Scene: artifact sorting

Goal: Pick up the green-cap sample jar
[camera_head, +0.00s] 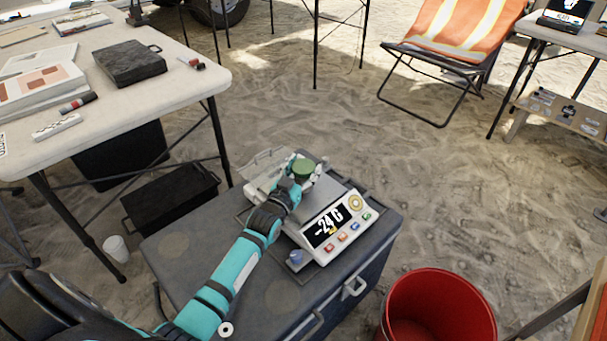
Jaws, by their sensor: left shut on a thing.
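The green-cap sample jar (303,168) is at the scale, its green cap facing up. My left gripper (301,178) is shut on the jar, with its fingers around it below the cap. The jar's body is mostly hidden by the fingers. The white scale (322,252) sits on a dark grey case, and its display reads -24 G. I cannot tell whether the jar touches the scale's plate. My right gripper is not in view.
The dark case (190,240) stands on sand. A red bucket (440,300) is at its right. A white table (190,85) with papers, markers and a black box (128,63) stands at upper left. An orange folding chair (465,35) is at the back right.

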